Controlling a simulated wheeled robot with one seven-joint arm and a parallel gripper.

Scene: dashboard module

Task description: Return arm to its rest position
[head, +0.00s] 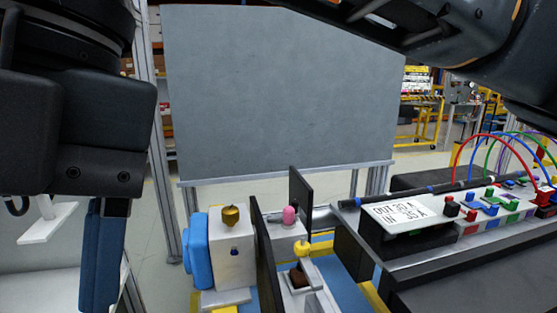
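My gripper (98,285) hangs down at the left edge, close to the camera, below a large black wrist body. Its blue-grey finger part points downward and runs to the bottom of the picture. I see it nearly side-on, so the gap between the fingers does not show. Nothing held shows in it. A dark part of my arm (455,35) crosses the upper right corner. The links joining the two are out of view. The gripper is left of the dashboard module (325,285) and apart from it in the picture.
The module carries a blue block (198,250), a gold knob (231,214), a pink knob (290,215), a yellow knob (301,247) and upright black plates. At right are a white labelled box (402,213) and coloured cables (480,142). A grey panel (280,90) stands behind.

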